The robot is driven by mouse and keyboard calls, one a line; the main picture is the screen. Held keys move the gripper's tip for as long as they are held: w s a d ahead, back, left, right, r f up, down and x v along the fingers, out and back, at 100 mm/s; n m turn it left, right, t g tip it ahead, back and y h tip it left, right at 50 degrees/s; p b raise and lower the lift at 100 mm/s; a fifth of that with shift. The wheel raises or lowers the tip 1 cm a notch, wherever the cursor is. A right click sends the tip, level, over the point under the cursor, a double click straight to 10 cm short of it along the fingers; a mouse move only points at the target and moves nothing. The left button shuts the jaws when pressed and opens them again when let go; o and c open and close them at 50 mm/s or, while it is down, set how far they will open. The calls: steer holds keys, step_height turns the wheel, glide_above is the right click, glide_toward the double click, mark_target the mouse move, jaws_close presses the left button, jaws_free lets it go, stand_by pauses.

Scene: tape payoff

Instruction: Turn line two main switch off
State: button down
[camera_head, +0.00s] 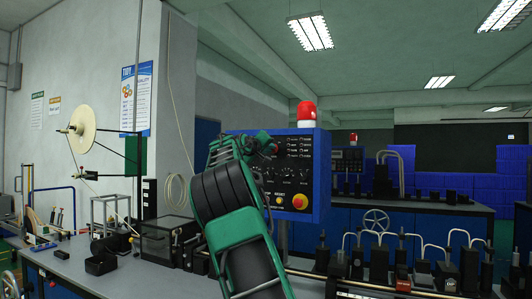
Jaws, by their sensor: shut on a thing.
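A blue control box (322,180) with a dark panel face stands over the near bench, a red beacon (306,112) on top. The face carries labelled indicators, small dials, a yellow button and a red emergency stop (299,201). My green and black arm rises from the bottom and bends right to the panel's upper left. My gripper (270,148) is small there, against the panel face, and shut on what appears to be the main switch (276,149). The switch is mostly hidden by the gripper, so its setting cannot be read.
The near bench (100,276) holds a dark box (168,240), rollers and fittings close around my arm. A tape reel (82,128) stands at the left. A second panel (347,160) and a bench with a handwheel (376,221) stand behind, right.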

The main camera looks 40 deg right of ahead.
steer(key=shift+w+a, duration=0.25)
steer(key=shift+w, duration=0.1)
steer(key=c, duration=1.8)
jaws_free()
steer(key=shift+c, duration=0.2)
steer(key=shift+s+d, duration=0.1)
steer(key=shift+s, duration=0.05)
steer(key=v, duration=1)
steer(key=shift+a, duration=0.35)
steer(key=shift+s+f, duration=0.1)
steer(key=shift+f, duration=0.1)
